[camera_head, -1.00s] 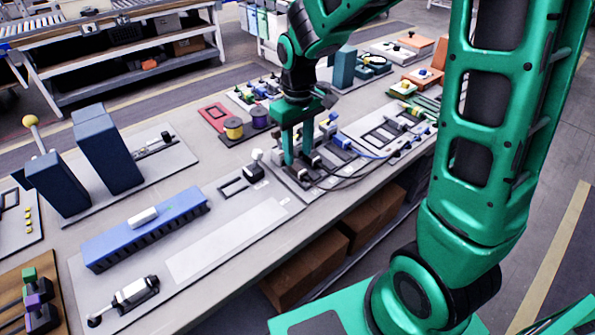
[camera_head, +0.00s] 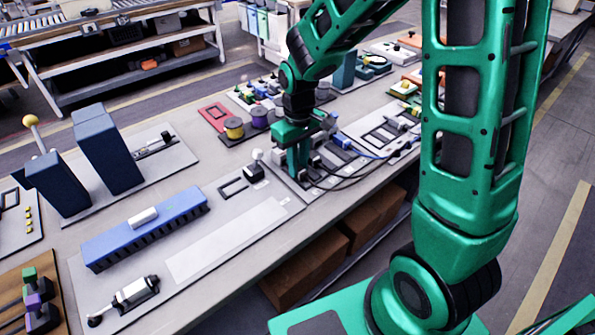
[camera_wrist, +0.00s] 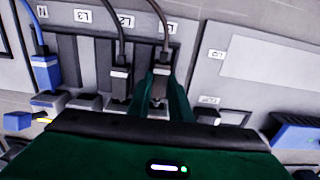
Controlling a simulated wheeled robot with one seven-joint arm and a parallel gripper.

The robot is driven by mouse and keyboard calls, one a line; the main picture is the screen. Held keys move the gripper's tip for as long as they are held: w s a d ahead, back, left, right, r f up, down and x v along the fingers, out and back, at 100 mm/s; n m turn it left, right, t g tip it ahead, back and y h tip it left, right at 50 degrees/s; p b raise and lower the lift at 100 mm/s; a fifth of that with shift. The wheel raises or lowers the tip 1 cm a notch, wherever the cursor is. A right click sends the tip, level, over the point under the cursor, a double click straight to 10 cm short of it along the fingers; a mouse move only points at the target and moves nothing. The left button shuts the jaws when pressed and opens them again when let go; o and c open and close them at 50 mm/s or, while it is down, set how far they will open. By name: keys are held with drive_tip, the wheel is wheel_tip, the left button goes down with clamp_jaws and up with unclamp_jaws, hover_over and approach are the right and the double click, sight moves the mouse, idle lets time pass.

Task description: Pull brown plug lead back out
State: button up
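The brown plug lead (camera_wrist: 164,38) shows in the wrist view as a dark brownish cable running down to a grey plug by the L1 label. My gripper (camera_wrist: 161,80) has its green fingers close on both sides of this plug, shut on it. The plug lines up with a grey block below it; whether it is seated there is hidden by the fingers. In the head view my gripper (camera_head: 298,165) is low over the wiring board (camera_head: 277,168), and its fingers cover the plug.
A dark lead (camera_wrist: 122,48) with its plug is close left of my fingers, by the L2 label. A blue plug (camera_wrist: 45,70) is at the far left, by N.

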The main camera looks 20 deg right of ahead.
clamp_jaws()
drive_tip(key=shift+s+d, duration=0.2)
drive_tip(key=shift+s, duration=0.4)
drive_tip(key=o, duration=0.8)
unclamp_jaws()
drive_tip(key=shift+r, duration=0.1)
drive_tip(key=shift+r, duration=3.4)
